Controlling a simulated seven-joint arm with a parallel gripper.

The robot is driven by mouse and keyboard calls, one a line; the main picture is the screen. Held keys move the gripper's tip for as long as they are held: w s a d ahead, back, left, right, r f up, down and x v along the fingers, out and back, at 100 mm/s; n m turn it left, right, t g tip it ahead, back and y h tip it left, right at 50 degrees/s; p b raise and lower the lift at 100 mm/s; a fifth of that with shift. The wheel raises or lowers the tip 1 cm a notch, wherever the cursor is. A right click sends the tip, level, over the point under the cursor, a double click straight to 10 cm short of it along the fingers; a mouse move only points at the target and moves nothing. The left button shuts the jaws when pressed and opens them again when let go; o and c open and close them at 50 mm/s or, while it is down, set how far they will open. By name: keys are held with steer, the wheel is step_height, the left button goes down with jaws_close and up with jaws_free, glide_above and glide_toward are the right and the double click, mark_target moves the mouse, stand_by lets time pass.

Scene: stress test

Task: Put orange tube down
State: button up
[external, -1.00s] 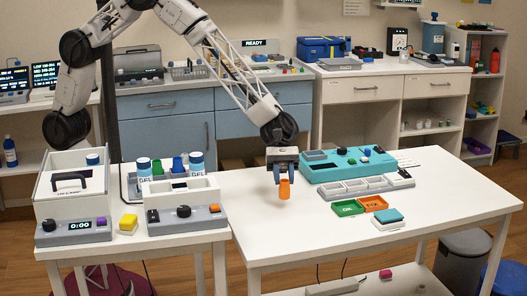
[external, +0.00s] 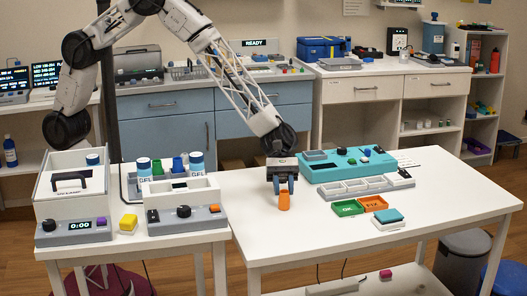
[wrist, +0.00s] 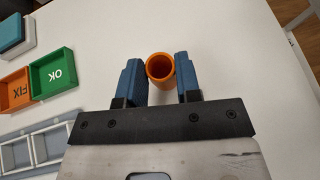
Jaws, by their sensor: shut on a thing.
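The orange tube (external: 284,202) is at the table's left-middle, upright, with its lower end at or very near the white tabletop (external: 330,232). Contact with the table is hard to tell. My gripper (external: 283,186) points down above it, with blue fingers around the tube's upper part. In the wrist view the tube's round open end (wrist: 160,67) sits between the two fingers (wrist: 161,78), which are shut on it.
A green OK tray (external: 348,208) and an orange FIX tray (external: 373,204) stand to the right. A grey compartment rack (external: 366,188) and a teal panel (external: 345,163) lie behind them. The table in front of the tube is clear.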

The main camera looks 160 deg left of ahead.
steer(key=shift+f, duration=0.1)
steer(key=o, duration=0.9)
steer(key=v, duration=1.2)
steer(key=shift+d, duration=0.1)
stand_by(0.5)
